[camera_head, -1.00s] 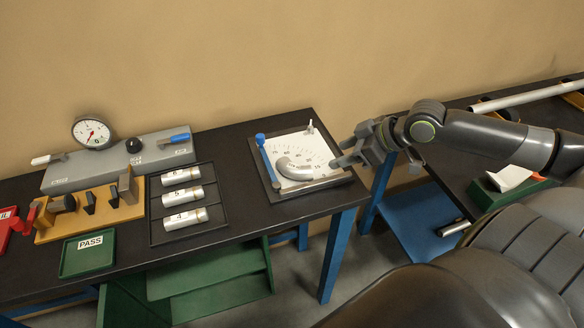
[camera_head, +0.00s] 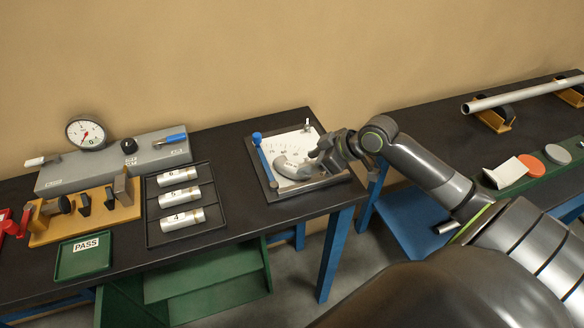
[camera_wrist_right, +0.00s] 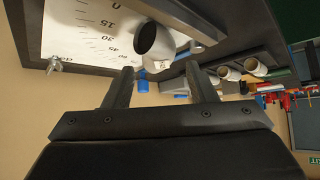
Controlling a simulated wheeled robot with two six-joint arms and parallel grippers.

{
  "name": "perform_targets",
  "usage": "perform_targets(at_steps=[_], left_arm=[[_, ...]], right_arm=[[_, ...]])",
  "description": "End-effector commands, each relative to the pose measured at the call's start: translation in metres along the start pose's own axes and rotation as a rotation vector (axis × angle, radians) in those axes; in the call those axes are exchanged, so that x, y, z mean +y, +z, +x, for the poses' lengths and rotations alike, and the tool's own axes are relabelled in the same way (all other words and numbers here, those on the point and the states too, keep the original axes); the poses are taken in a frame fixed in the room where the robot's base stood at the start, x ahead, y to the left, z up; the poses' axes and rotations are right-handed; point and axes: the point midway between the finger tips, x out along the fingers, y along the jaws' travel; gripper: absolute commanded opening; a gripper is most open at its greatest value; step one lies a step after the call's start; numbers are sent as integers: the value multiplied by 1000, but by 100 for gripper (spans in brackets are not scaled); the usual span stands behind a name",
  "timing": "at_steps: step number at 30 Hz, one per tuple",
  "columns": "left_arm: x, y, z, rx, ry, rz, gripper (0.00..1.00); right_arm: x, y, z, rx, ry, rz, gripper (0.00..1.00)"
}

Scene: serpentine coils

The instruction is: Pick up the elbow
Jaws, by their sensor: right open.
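The elbow (camera_head: 287,167) is a curved grey pipe piece lying on the white angle-marked plate (camera_head: 302,139) in its dark frame. My right gripper (camera_head: 315,163) is just to the right of the elbow, close to its right end. In the right wrist view, the elbow's round open end (camera_wrist_right: 154,40) shows just beyond my right gripper's fingertips (camera_wrist_right: 160,73). The two fingers are apart with nothing between them. I cannot tell if a finger touches the elbow. My left gripper is out of view.
A blue-handled bar (camera_head: 262,158) and a grey rail (camera_head: 315,181) border the plate. A black tray (camera_head: 180,238) with numbered cylinders stands to the left. A green PASS tray (camera_head: 70,267) and dial gauge (camera_head: 87,132) are farther left. A long pipe (camera_head: 525,95) rests on the right bench.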

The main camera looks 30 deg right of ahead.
Motion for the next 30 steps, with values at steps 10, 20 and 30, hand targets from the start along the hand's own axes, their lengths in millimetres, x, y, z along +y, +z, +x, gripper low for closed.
perform_targets(at_steps=[10, 20, 30], left_arm=[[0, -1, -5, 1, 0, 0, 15], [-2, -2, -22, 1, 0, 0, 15], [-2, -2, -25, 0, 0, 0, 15]], right_arm=[[0, 0, 20, 0, -1, 1, 52], [0, -4, 49, 1, -3, 5, 52], [1, -2, 71, 0, 0, -1, 52]])
